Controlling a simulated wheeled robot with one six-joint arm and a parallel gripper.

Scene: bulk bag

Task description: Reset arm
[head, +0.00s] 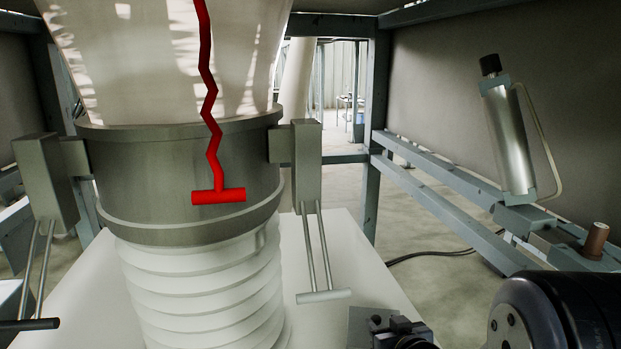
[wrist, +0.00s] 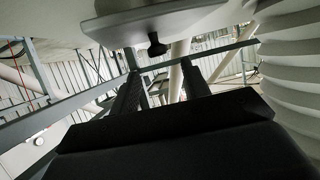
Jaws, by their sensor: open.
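My gripper shows in the wrist view (wrist: 160,82), with its two dark fingers spread apart and nothing seen between them. A white bellows (wrist: 295,75) stands to the right of it, and a pale plate with a dark knob (wrist: 157,46) is above. In the head view a dark rounded part of my arm (head: 540,318) fills the bottom right corner. The picture edge cuts it off. Whether the small dark part at the bottom centre belongs to my arm, I cannot tell.
The white bulk bag (head: 130,65) hangs into a grey metal ring (head: 150,180) above the bellows (head: 200,285). A red zigzag cord ends in a red bar (head: 218,196). Handled side clamps (head: 307,165) flank the ring. A silver cylinder (head: 508,135) stands on the right frame rail (head: 450,220).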

